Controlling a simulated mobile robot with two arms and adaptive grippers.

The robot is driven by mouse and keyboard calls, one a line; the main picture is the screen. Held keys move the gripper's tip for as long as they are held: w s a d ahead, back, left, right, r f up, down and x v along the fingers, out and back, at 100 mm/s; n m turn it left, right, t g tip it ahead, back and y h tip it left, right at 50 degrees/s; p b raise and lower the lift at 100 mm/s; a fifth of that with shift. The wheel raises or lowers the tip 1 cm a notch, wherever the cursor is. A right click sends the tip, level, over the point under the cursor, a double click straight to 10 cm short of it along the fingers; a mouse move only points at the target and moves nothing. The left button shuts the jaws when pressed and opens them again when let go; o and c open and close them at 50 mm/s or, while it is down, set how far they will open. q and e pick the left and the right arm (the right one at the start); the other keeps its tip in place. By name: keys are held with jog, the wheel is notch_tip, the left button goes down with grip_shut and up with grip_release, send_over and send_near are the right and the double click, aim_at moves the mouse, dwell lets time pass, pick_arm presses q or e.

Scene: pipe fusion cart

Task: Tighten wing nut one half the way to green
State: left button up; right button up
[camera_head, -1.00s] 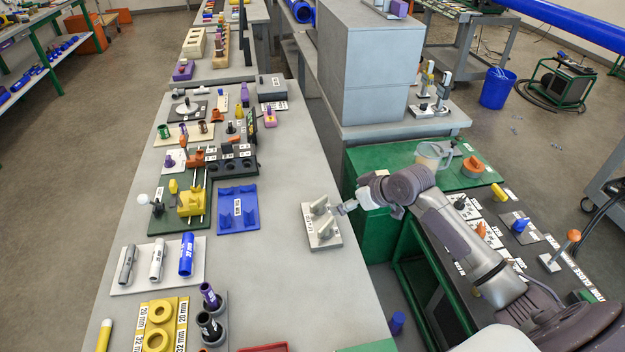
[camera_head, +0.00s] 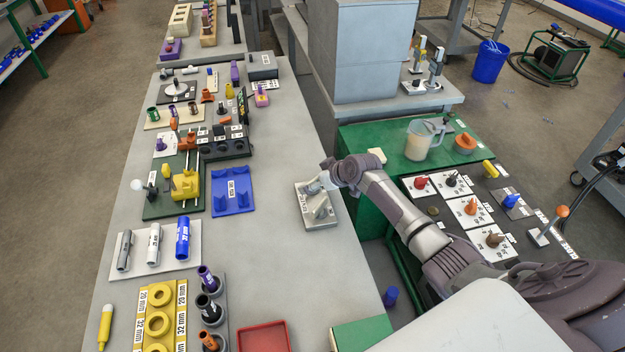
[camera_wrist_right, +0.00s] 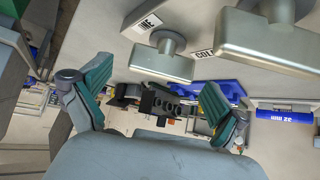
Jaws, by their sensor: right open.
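I cannot pick out wing nut one, or a green mark for it, with certainty. A yellow clamp block (camera_head: 186,188) sits on rods on a green base (camera_head: 160,209) on the bench, with small orange parts (camera_head: 187,143) behind it. My right gripper (camera_head: 314,186) is at the back edge of a pale labelled plate (camera_head: 318,222) bearing two grey blocks. In the right wrist view the open gripper (camera_wrist_right: 155,98) has teal-padded fingers spread with nothing between them. Two grey metal pieces (camera_wrist_right: 160,62) (camera_wrist_right: 268,42) show above it. My left gripper is out of view.
A blue tray (camera_head: 232,207), a pipe rack (camera_head: 137,262) and a red tray (camera_head: 264,338) lie on the bench. A green cart at right carries a clear jug (camera_head: 419,141) and several coloured knobs on plates. Bench surface between blue tray and pale plate is clear.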

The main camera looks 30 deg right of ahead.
jog(key=shift+w+a+f, duration=0.15)
jog(key=shift+w+f, duration=0.25)
jog(key=shift+w, duration=0.05)
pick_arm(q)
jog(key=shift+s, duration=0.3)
pick_arm(e)
jog(key=shift+w+f, duration=0.1)
jog(key=shift+f, duration=0.05)
jog(key=c, duration=1.2)
jog(key=shift+o, duration=0.2)
jog(key=m+p, duration=0.1)
jog(key=p, duration=0.1)
jog(key=m+h+p, duration=0.1)
jog(key=shift+a+r+h+p, duration=0.1)
jog(key=shift+r+h+p, duration=0.2)
jog(key=shift+p, duration=0.1)
jog(key=shift+f+m+h+p, duration=0.3)
jog(key=shift+m+h+p, duration=0.1)
jog(key=shift+m+p, duration=0.2)
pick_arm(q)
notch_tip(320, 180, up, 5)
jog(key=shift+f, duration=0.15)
